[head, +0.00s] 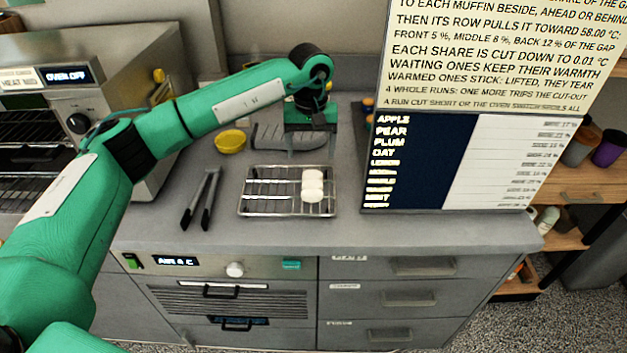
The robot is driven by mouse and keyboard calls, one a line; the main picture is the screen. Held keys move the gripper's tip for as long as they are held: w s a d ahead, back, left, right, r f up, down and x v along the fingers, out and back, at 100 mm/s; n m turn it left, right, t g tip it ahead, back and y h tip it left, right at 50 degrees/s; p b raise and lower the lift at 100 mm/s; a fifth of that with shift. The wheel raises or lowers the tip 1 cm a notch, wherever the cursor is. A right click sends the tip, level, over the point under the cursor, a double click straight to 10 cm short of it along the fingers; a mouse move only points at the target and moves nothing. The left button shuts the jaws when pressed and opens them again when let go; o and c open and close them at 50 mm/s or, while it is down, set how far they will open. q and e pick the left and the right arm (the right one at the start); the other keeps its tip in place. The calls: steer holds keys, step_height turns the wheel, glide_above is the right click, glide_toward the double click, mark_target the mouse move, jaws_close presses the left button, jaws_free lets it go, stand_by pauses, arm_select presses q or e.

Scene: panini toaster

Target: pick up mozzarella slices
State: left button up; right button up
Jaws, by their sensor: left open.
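The white, rounded mozzarella slices (312,186) sit close together on the right part of a wire rack (262,206) on the counter. Their exact number is hard to tell. My left gripper (308,152) points down just behind the rack in the head view, beyond the slices and apart from them. It is open, with nothing seen between its fingers. My right gripper is not in view.
Black tongs (203,200) lie left of the rack. A yellow bowl (230,141) stands behind it. A toaster oven (75,90) is at the left. A large sign board (470,165) stands close on the right. The front counter strip is clear.

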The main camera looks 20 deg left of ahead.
arm_select(q)
glide_above(312, 183)
step_height(312, 183, down, 4)
steer(key=shift+a+f+p, duration=0.1)
steer(key=shift+p, duration=0.25)
steer(key=shift+w+f, duration=0.1)
steer(key=shift+f, duration=0.35)
step_height(312, 183, down, 4)
steer(key=shift+f+p, duration=0.15)
steer(key=shift+p, duration=1.05)
steer(key=shift+f, duration=0.25)
steer(key=shift+c, duration=0.9)
steer(key=c, duration=0.9)
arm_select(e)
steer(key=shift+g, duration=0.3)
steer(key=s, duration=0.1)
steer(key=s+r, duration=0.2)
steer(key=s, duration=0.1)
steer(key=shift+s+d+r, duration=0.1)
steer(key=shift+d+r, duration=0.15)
arm_select(q)
steer(key=shift+o, duration=0.2)
steer(key=shift+r, duration=0.1)
